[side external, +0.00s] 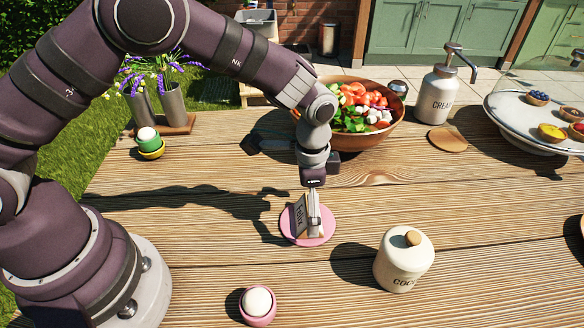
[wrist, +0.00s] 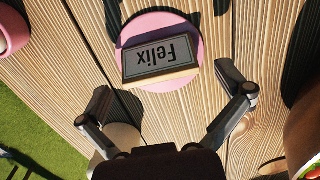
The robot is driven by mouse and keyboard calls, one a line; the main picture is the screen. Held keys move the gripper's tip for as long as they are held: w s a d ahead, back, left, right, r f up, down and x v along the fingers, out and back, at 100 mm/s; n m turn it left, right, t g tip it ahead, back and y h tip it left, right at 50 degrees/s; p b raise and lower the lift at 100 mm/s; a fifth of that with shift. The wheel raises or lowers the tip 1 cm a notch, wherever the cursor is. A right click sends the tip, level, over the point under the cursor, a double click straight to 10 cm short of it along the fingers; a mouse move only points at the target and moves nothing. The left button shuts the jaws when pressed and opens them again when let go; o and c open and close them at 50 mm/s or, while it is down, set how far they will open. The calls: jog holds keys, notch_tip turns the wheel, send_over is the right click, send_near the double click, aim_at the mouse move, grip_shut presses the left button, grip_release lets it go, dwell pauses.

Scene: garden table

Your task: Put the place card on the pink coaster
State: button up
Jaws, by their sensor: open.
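The place card (side external: 299,216), dark with the name Felix on a light wooden backing, stands on the pink coaster (side external: 323,239). My gripper (side external: 314,208) is low over the coaster, right beside the card in the side view. In the wrist view, my gripper (wrist: 166,106) is open, its fingers wide apart with nothing between the tips. The fingers partly hide the coaster in the side view.
A cream cocoa jar (side external: 403,262) stands to the right and a pink cup with a white ball (side external: 258,304) in front. A salad bowl (side external: 345,105) stands close behind my gripper. A cream dispenser (side external: 436,97) and cake stand (side external: 535,127) are at the back right.

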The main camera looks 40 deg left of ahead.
notch_tip(320, 180, up, 11)
jog(key=s+a+r+n+t, duration=0.2)
jog(key=s+a+r+n, duration=0.1)
jog(key=s+a, duration=0.3)
jog(key=s+a+r+n+t, duration=0.3)
jog(key=s+a+r+n, duration=0.1)
jog(key=s+a+n, duration=0.2)
jog(key=shift+s+r+t, duration=0.25)
jog(key=shift+r+t, duration=0.05)
